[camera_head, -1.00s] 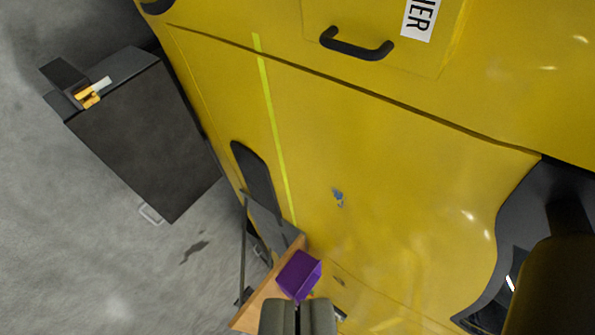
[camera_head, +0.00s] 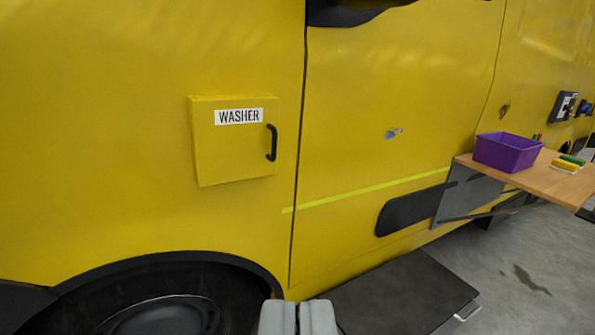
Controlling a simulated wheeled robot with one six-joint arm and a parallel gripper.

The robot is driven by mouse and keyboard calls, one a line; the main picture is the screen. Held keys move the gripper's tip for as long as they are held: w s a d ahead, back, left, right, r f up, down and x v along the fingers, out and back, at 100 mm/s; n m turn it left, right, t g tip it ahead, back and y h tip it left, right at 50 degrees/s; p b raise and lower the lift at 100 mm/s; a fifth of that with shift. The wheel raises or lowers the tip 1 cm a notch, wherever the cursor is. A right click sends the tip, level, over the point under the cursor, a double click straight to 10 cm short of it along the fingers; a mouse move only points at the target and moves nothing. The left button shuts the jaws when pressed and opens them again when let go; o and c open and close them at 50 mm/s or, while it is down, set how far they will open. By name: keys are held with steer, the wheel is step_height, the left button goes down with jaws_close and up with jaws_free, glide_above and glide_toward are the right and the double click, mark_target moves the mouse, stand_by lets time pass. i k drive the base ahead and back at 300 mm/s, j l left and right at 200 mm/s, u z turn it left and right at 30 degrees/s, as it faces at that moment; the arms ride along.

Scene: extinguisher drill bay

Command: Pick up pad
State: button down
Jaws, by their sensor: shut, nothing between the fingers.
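A small yellow and green block (camera_head: 567,164), perhaps the pad, lies on a wooden shelf (camera_head: 545,183) at the right, beside a purple bin (camera_head: 506,152). It is too small to tell whether it is one piece or two. My gripper (camera_head: 298,318) is at the bottom middle, shut and empty, well to the left of the shelf and apart from everything.
A yellow vehicle side fills most of the view, with a box labelled WASHER (camera_head: 232,150) and its black handle (camera_head: 271,143). A dark wheel (camera_head: 165,315) is at lower left.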

mark_target(578, 161)
steer(key=z, duration=1.45)
